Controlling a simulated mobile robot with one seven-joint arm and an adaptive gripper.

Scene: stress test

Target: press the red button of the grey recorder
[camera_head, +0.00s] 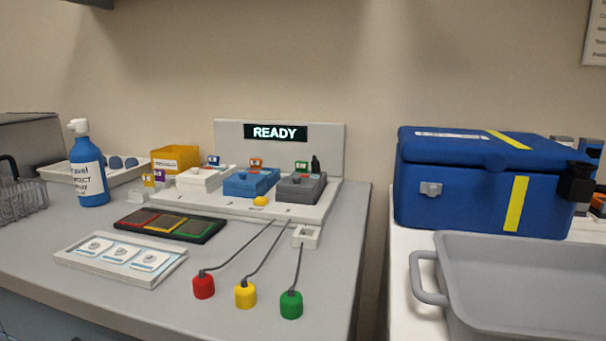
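The grey recorder (301,188) is the rightmost of three small boxes on a white base board (318,212), with a white recorder (206,178) and a blue recorder (251,182) to its left. A small reddish spot shows on top of the grey recorder, too small to make out surely as its button. A green tag (301,165) and a dark upright piece stand behind it. A panel at the back of the board reads READY (279,132). My gripper is not in view.
Red (203,286), yellow (245,295) and green (291,305) plugs on dark cables lie at the table's front. A dark tray (170,225), a white card tray (120,258) and a blue spray bottle (88,165) stand left. A blue cooler (480,190) and grey bin (520,285) are right.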

